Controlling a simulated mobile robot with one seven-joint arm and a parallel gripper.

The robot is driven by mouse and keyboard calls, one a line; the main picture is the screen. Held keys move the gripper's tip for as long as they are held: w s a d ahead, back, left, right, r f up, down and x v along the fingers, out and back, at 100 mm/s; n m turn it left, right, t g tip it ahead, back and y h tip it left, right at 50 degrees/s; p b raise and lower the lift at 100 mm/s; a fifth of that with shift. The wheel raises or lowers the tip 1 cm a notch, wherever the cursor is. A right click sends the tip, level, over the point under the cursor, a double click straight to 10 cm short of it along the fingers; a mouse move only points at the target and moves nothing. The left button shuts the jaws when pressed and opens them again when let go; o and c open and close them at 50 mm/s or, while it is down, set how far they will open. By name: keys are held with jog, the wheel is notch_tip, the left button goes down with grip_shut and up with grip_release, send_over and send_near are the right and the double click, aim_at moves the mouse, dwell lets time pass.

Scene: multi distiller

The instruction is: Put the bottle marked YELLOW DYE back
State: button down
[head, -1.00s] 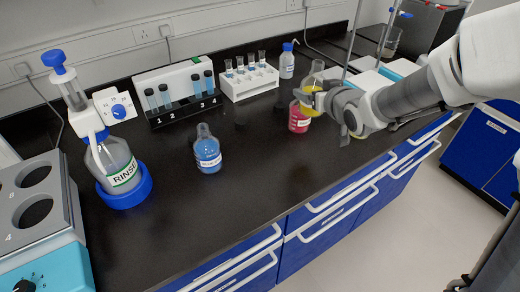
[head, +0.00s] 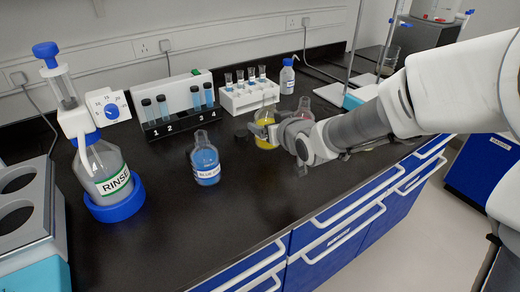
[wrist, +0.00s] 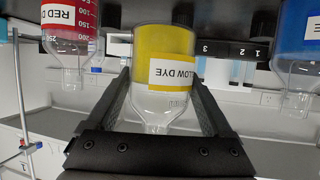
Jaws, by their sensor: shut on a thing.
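The YELLOW DYE bottle (head: 266,131) is a clear flask with yellow liquid and a white label. My gripper (head: 271,130) is shut around it; in the wrist view the bottle (wrist: 163,45) sits between both fingers, its label facing the camera. It looks upright, near the bench top between the blue and red bottles; I cannot tell whether its base touches the bench. The blue bottle (head: 205,162) stands to its left. The red bottle (head: 304,108) is to its right, partly hidden by my arm; its RED D label (wrist: 66,17) shows in the wrist view.
The numbered black tube rack (head: 180,124) and white tube rack (head: 249,97) stand along the wall behind. A small dark round thing (head: 242,133) lies left of the yellow bottle. The RINSE bottle (head: 106,172) is at left. The front bench top (head: 215,215) is clear.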

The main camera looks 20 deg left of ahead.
aim_at(261, 140)
jog(key=shift+a+f, duration=0.3)
jog(key=shift+a, duration=0.25)
jog(key=shift+a+f, duration=0.3)
jog(key=shift+a, duration=0.25)
jog(key=shift+f+b, duration=0.95)
jog(key=shift+f, duration=1.05)
jog(key=shift+f, duration=0.2)
grip_release()
jog(key=shift+s, duration=0.1)
jog(key=shift+r, duration=0.15)
jog(key=shift+s+d+r, duration=0.1)
jog(key=shift+d+r, duration=0.05)
jog(key=shift+r, duration=0.05)
jog(key=p+v, duration=0.3)
jog(key=v, duration=0.8)
jog(key=shift+s+d, duration=0.2)
jog(key=shift+s, duration=0.05)
